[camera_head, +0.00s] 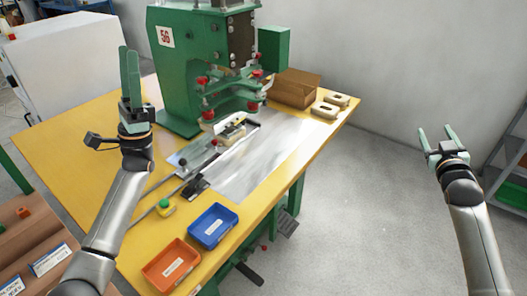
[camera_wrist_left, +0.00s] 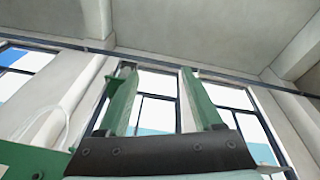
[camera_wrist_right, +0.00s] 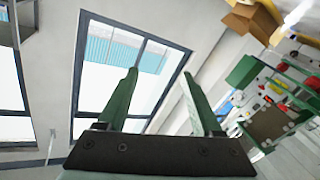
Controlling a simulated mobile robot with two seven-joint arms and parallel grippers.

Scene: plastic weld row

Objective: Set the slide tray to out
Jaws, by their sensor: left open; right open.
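A green press (camera_head: 176,62) marked 56 stands at the back of a yellow table. Below its head a small tray-like assembly (camera_head: 232,128) with a pale part lies over a shiny metal sheet (camera_head: 262,158). Slide rails (camera_head: 170,190) run from there toward the front left, with a black block (camera_head: 194,187) beside them. I cannot tell exactly which part is the slide tray. My left gripper (camera_head: 129,70) is open, raised left of the press, fingers pointing up. My right gripper (camera_head: 436,134) is open and empty, right of the table, apart from everything.
A blue bin (camera_head: 233,218) and an orange bin (camera_head: 151,272) sit at the table's front edge. A green-topped yellow button (camera_head: 165,208) is near the rails. A cardboard box (camera_head: 294,90) and beige parts (camera_head: 329,107) lie at the back right.

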